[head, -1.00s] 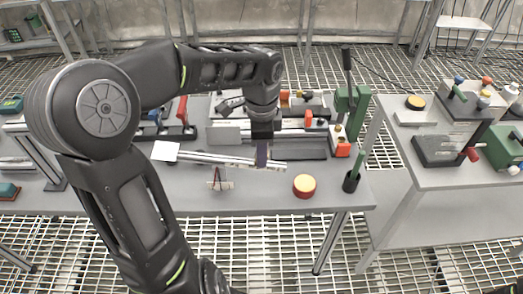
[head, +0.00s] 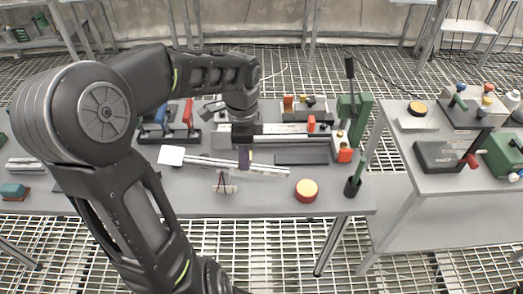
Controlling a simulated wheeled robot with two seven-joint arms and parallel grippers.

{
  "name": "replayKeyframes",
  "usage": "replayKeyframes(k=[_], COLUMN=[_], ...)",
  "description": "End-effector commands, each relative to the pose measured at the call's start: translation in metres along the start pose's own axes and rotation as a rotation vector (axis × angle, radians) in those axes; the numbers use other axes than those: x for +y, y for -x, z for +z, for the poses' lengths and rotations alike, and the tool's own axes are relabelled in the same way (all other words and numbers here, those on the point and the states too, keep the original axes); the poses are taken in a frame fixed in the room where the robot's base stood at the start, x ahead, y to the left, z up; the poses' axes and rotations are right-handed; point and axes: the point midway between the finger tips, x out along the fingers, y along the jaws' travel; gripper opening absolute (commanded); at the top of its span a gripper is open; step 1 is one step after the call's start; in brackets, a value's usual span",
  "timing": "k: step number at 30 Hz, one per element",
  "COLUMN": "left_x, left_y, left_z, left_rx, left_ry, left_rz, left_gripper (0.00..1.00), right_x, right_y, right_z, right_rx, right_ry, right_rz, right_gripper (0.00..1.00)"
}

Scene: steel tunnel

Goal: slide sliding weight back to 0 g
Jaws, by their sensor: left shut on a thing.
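The balance beam (head: 205,161) is a long pale bar on a small stand (head: 224,186) at the front of the table. A white square plate (head: 171,155) is at its left end. The beam tilts down toward its right end. Scale marks are too small to read. My right gripper is out of view.
A red-and-yellow round button (head: 306,190) and a dark cup with a green stick (head: 352,187) stand right of the beam. Red and blue levers (head: 187,115) and a green press (head: 355,115) stand behind. The table's front strip is mostly clear.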

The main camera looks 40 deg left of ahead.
Motion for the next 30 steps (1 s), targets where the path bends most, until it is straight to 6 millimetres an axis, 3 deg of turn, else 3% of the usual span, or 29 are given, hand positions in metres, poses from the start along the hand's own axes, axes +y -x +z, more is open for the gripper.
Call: replayKeyframes(k=[3, 11, 12, 20, 30], left_x=[0.0001, -0.0005, -0.0005, -0.0001, -0.0002], left_y=[0.0057, 0.004, 0.004, 0.0035, 0.0072], left_z=[0.0138, 0.0164, 0.0165, 0.0152, 0.0144], left_rx=[-0.001, -0.003, -0.003, -0.001, 0.0], left_ry=[0.001, 0.0, 0.0, 0.0, 0.0], left_rz=[-0.002, -0.003, -0.002, -0.001, -0.002], left_gripper=[0.0, 0.0, 0.32, 0.53, 0.53], right_x=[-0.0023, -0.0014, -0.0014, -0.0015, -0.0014], right_y=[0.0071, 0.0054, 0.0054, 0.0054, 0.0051], right_z=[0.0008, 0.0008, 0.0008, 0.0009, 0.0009], right_rx=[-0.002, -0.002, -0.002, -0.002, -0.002], right_ry=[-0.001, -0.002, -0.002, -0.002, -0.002], right_rz=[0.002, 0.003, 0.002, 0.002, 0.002], right_gripper=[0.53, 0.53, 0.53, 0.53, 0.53])
